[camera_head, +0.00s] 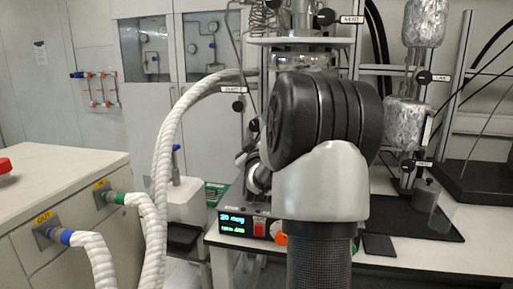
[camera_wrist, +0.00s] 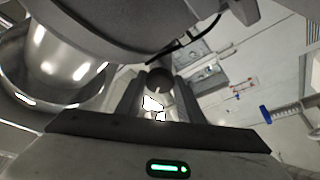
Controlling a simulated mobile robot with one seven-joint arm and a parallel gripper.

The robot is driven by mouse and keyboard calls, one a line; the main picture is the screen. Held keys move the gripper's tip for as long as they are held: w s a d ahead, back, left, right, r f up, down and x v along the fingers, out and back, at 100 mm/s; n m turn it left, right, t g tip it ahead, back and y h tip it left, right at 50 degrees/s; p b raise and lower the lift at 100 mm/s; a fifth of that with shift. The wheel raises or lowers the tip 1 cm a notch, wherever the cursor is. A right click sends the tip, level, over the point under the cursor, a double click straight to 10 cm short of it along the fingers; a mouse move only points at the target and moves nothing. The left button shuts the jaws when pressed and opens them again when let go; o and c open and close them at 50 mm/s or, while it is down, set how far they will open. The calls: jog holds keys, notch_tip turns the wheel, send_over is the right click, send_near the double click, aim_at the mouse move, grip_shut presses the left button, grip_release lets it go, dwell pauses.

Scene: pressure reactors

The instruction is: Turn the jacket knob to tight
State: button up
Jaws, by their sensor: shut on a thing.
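In the wrist view, the two fingers of my gripper (camera_wrist: 157,96) are closed around a dark round knob (camera_wrist: 158,78), apparently the jacket knob. White patches show just below it between the fingers, with no readable marking. The knob's setting cannot be read. In the head view, my arm covers the middle of the reactor, hiding the held knob and most of the gripper. A large shiny metal vessel (camera_wrist: 65,70) lies close to the left of the fingers in the wrist view.
Other black labelled knobs stand nearby, one at upper left (camera_head: 238,105), one at top (camera_head: 326,16) and one at right (camera_head: 424,77). A white hose (camera_head: 165,160) arches at the left. A display box (camera_head: 240,225) sits low on the bench (camera_head: 450,255).

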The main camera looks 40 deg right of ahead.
jog(key=shift+w+a+f+m+h+b, duration=0.1)
jog(key=shift+f+m+h+b, duration=0.3)
jog(key=shift+m+b, duration=0.6)
jog(key=shift+r+m, duration=0.2)
jog(key=shift+m, duration=0.2)
jog(key=o, duration=0.8)
jog(key=shift+g+h, duration=0.3)
jog(key=shift+o, duration=1.3)
jog(key=shift+r, duration=0.1)
jog(key=shift+a+b, duration=0.1)
jog(key=shift+b, duration=0.25)
